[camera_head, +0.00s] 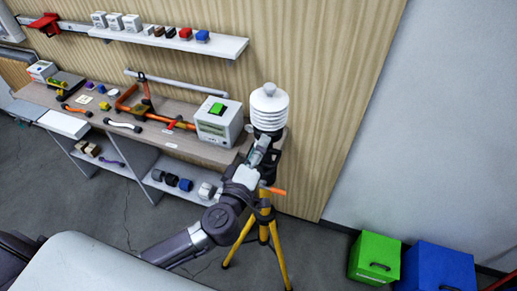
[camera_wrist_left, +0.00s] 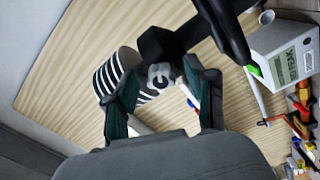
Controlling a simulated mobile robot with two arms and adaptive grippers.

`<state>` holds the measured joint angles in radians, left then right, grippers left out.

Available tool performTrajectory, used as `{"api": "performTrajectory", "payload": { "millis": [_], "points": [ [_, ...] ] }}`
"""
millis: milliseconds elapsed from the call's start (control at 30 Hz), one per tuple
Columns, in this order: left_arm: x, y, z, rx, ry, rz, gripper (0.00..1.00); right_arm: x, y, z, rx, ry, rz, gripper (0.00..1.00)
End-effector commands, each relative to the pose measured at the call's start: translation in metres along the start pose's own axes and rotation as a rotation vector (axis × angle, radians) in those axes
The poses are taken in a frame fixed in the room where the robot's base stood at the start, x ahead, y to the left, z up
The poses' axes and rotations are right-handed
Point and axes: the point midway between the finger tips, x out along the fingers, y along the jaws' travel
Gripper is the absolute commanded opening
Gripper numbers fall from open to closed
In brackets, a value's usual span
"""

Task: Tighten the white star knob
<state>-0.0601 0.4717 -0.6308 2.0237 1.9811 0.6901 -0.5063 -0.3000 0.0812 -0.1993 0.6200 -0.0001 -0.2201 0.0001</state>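The white star knob (camera_wrist_left: 160,75) sits on a dark clamp (camera_wrist_left: 158,45) in the left wrist view. My left gripper (camera_wrist_left: 163,82) is open, with one finger on either side of the knob; I cannot tell whether they touch it. In the head view the left gripper (camera_head: 266,152) is just below the white ribbed sensor (camera_head: 269,108) on top of the yellow tripod (camera_head: 264,233). The knob cannot be made out there, behind the gripper and arm. The ribbed sensor also shows behind the left finger in the wrist view (camera_wrist_left: 108,77). My right gripper is not in view.
A workbench (camera_head: 175,143) against the wooden wall holds a white box with a green top (camera_head: 218,121), tools and small parts. An orange handle (camera_head: 274,190) sticks out at the tripod. Green (camera_head: 375,257) and blue (camera_head: 436,268) boxes stand on the floor at right.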

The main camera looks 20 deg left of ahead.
Motion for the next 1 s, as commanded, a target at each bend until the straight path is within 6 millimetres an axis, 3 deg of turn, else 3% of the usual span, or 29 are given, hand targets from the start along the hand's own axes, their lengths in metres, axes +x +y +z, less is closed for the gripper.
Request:
{"api": "performTrajectory", "payload": {
  "millis": [267, 700, 1000],
  "points": [
    [-0.007, -0.002, 0.001, -0.002, -0.003, -0.004, 0.55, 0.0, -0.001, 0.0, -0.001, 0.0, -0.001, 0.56],
    [-0.092, -0.002, 0.001, -0.001, -0.004, -0.005, 0.55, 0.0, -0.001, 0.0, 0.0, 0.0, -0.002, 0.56],
    [-0.119, -0.001, 0.0, -0.001, -0.001, -0.002, 0.55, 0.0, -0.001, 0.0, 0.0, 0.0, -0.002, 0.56]
  ]
}}
